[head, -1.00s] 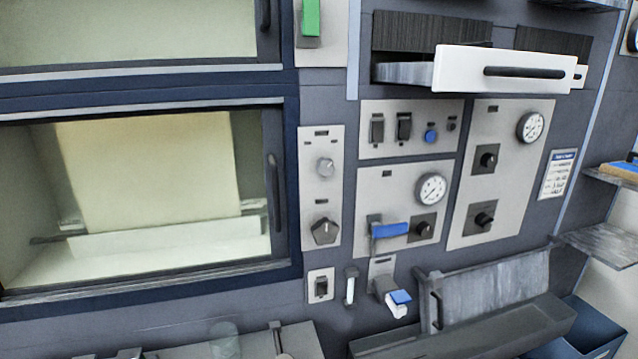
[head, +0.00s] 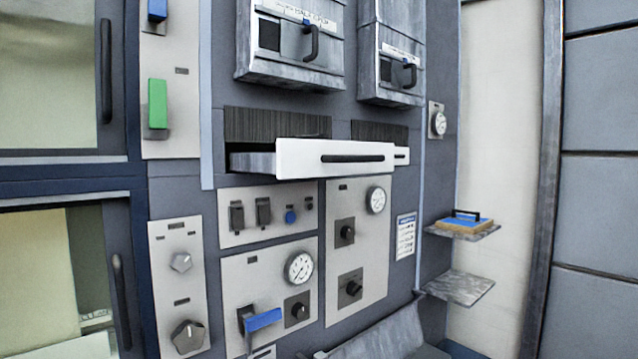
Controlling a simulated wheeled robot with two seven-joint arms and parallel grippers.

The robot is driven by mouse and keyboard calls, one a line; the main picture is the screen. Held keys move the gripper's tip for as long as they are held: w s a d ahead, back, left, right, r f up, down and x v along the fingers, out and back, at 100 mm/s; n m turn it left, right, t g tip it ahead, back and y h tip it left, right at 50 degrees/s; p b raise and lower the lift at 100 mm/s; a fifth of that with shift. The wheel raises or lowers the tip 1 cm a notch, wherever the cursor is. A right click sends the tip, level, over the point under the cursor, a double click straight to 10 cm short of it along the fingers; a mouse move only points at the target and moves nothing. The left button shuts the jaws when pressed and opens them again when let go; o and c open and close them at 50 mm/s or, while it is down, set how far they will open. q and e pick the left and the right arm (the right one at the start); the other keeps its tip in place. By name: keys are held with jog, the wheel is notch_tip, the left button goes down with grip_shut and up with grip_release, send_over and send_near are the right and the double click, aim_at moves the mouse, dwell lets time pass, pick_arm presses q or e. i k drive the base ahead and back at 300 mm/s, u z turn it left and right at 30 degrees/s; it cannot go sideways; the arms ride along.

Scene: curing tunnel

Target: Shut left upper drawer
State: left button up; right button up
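The left upper drawer (head: 300,158) is pulled out from the machine face in the head view. It has a white front with a long black bar handle (head: 352,158), and its grey side wall shows at the left. Behind and above it is a dark, ribbed opening. A second drawer (head: 401,155) is to its right, mostly hidden behind the white front; a strip of its white front and a dark handle end show. Neither of my grippers is in view.
Two metal boxes with black handles, a left one (head: 291,45) and a right one (head: 398,72), jut out above the drawers. Switches, gauges and a blue lever (head: 263,320) are below. Small shelves (head: 462,232) stick out at the right.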

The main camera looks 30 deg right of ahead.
aim_at(294, 158)
jog(key=z, duration=1.1)
